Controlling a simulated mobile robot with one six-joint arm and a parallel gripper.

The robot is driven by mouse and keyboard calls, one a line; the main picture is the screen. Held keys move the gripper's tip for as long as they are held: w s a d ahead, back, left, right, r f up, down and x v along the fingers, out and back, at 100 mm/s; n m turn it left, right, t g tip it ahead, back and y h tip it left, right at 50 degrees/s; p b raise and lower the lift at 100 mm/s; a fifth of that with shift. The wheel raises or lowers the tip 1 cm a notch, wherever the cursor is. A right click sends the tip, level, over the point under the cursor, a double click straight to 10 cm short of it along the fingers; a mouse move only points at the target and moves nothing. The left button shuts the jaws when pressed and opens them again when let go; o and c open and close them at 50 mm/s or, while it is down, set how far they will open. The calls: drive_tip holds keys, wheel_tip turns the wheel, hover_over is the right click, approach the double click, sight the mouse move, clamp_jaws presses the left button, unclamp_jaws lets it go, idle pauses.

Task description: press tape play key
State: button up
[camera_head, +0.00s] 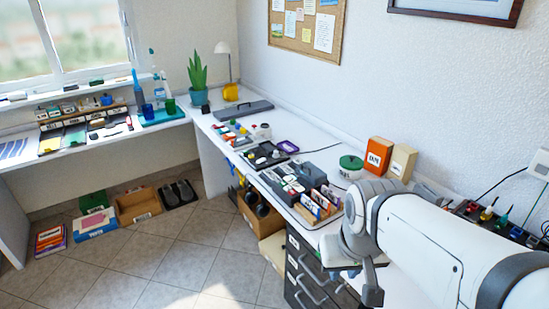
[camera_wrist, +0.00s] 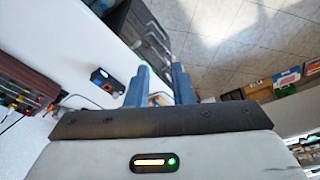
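I cannot make out a tape player or its play key for certain in either view. A small dark device (camera_wrist: 106,80) with a blue-lit round spot and an orange part lies on the white surface in the wrist view, left of my fingers. My gripper (camera_wrist: 160,72) shows two blue-grey fingers with a gap between them. It is open, and I see nothing held in it. It points past the desk edge toward the drawers and floor. In the head view my arm covers the near right part of the desk.
The white desk (camera_head: 322,153) carries dark trays of small items, a green-lidded round tin (camera_head: 351,166), an orange box (camera_head: 379,153) and a cream box (camera_head: 402,162). A dark drawer unit (camera_head: 305,270) stands beneath. The tiled floor (camera_head: 160,250) is clear in the middle.

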clamp_jaws()
idle(1.4)
